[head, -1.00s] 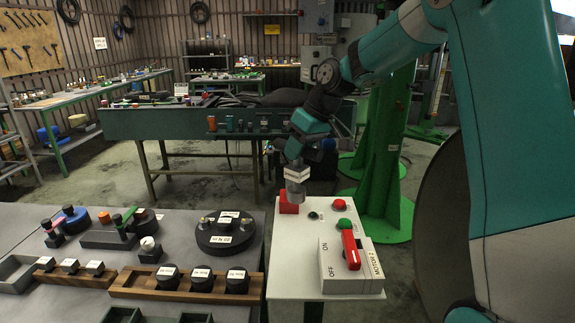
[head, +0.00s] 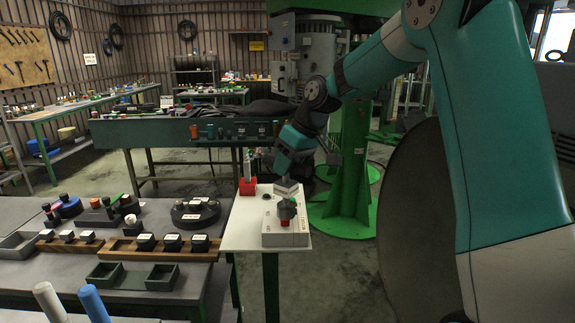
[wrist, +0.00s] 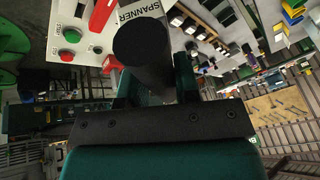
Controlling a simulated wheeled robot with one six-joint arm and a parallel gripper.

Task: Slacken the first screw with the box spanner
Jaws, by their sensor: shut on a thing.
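In the wrist view, the spanner (wrist: 143,45) is a dark cylinder between my fingers, beside a white label reading SPANNER. Its lower end is hidden there. I cannot pick out the first screw in either view.
A red block (head: 248,188) with an upright grey piece stands at the table's back left. The switch box (head: 286,238) lies below my gripper. The bench at left holds a wooden rack (head: 120,250) and a round black part (head: 196,214). A green column (head: 345,190) stands behind.

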